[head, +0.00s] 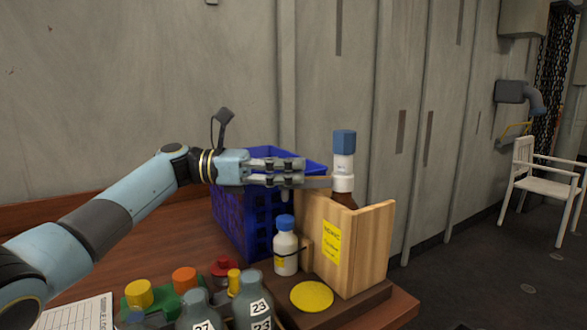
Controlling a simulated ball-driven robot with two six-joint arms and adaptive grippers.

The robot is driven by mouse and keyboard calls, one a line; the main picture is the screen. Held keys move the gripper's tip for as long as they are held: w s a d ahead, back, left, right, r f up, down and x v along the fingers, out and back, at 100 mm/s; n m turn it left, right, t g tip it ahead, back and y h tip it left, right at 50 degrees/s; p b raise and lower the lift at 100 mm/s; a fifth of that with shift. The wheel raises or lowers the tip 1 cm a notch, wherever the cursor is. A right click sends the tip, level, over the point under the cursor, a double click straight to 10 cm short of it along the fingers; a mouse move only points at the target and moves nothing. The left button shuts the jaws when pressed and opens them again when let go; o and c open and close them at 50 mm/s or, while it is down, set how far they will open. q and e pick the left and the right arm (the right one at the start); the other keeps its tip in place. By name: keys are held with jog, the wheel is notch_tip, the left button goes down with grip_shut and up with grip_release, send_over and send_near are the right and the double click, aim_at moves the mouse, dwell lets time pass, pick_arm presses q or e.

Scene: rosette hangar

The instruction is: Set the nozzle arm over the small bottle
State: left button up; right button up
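A brown bottle (344,199) with a white neck and a blue top (344,142) stands upright behind a wooden holder (370,245) bearing a yellow label. A grey nozzle arm (319,183) juts left from its white collar, and its left part is hidden by my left gripper (303,171). The gripper's fingers lie level at the nozzle arm; whether they grip it I cannot tell. A small white bottle (286,253) with a blue cap stands below the fingers, left of the holder. My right gripper is not in view.
A blue crate (230,222) stands behind the small bottle. A yellow disc (311,295) lies on the dark base in front. Several grey numbered bottles (254,305) and coloured caps crowd the front left. A paper sheet (78,314) lies at the table's left front.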

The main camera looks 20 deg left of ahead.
pick_arm(q)
jog(key=o, duration=0.4)
jog(key=shift+a+f, duration=0.15)
jog(key=shift+a, duration=0.2)
jog(key=shift+o, duration=1.3)
jog(key=shift+d, duration=0.2)
jog(key=shift+s+a, duration=0.1)
jog(key=shift+a, duration=0.15)
jog(key=v, duration=1.1)
jog(key=shift+a, duration=0.2)
jog(key=shift+s, duration=0.15)
